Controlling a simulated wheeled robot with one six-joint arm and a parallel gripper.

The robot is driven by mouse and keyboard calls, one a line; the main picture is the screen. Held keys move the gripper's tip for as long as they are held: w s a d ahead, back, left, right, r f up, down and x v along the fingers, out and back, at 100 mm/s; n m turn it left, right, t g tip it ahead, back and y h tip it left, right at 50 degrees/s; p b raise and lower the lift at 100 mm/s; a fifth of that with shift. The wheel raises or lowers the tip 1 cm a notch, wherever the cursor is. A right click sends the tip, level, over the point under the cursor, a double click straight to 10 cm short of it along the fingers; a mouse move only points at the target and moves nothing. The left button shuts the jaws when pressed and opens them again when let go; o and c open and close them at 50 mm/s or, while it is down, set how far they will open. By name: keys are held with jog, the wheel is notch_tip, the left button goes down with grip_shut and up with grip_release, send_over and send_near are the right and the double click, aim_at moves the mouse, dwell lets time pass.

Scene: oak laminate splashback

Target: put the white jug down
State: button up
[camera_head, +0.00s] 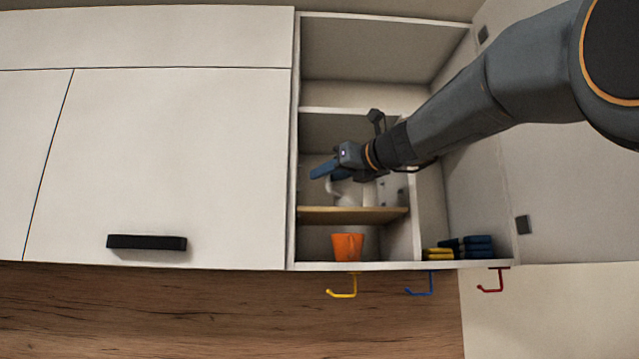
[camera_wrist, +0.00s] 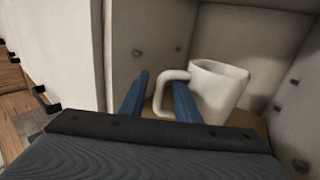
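The white jug (camera_wrist: 219,88) stands upright on the wooden shelf board (camera_head: 353,215) inside the open cabinet; it also shows in the head view (camera_head: 349,194), partly hidden by my gripper. Its handle points left in the wrist view. My gripper (camera_wrist: 161,82) has two blue fingers, spread apart around the handle. The right finger shows at the handle's opening, and the left finger is outside it with a small gap visible. In the head view my gripper (camera_head: 322,172) reaches into the cabinet from the right.
An orange cup (camera_head: 347,247) stands below the shelf board. Yellow (camera_head: 437,254) and blue (camera_head: 478,246) stacked items lie to its right on the cabinet floor. Cabinet side walls and the shelf above enclose the space. Yellow, blue and red hooks hang underneath. A closed white door (camera_head: 170,160) is left.

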jog(key=b+v, duration=0.2)
jog(key=v, duration=0.6)
jog(key=shift+s+d, duration=0.15)
jog(key=shift+s, duration=0.1)
